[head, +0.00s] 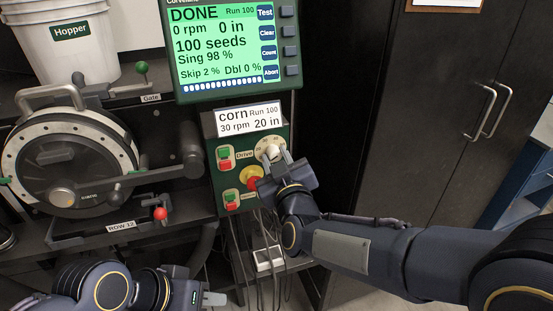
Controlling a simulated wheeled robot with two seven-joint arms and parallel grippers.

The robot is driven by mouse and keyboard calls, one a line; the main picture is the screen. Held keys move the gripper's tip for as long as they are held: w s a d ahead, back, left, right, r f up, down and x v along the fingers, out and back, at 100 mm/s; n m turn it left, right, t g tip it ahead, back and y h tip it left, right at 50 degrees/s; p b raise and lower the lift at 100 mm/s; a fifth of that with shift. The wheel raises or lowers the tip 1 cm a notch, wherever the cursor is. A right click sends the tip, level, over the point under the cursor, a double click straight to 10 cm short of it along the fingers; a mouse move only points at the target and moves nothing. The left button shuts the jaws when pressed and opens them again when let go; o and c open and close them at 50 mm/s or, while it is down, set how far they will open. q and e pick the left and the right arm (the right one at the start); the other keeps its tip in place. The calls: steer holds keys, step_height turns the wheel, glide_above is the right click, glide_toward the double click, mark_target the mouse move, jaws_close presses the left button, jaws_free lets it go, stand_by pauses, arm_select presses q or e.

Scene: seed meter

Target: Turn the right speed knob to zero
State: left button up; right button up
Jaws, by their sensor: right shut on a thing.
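The speed knob (266,145) is a pale round dial on the green control box (224,175), next to the label "Drive". My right gripper (275,156) reaches in from the right and is shut on the knob. Its fingers cover part of the dial, so the exact setting is hard to read. The monitor (229,40) above reads "DONE", "0 rpm" and "0 in". My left gripper (218,299) is low at the bottom edge, away from the box, pointing right. Whether its fingers are open or shut is unclear.
A red and yellow stop button (253,176) sits just below the knob, close to my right gripper. Red-green switches (225,157) are at its left. The round seed meter (62,160) stands left. Cables hang below the box; dark cabinets (420,110) stand right.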

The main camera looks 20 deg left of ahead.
steer(key=shift+f+n, duration=0.15)
steer(key=shift+n, duration=0.35)
steer(key=o, duration=1)
steer(key=shift+c, duration=0.2)
steer(key=v, duration=0.7)
steer(key=shift+s+d+b, duration=0.2)
steer(key=shift+s+b, duration=0.15)
steer(key=shift+b, duration=0.05)
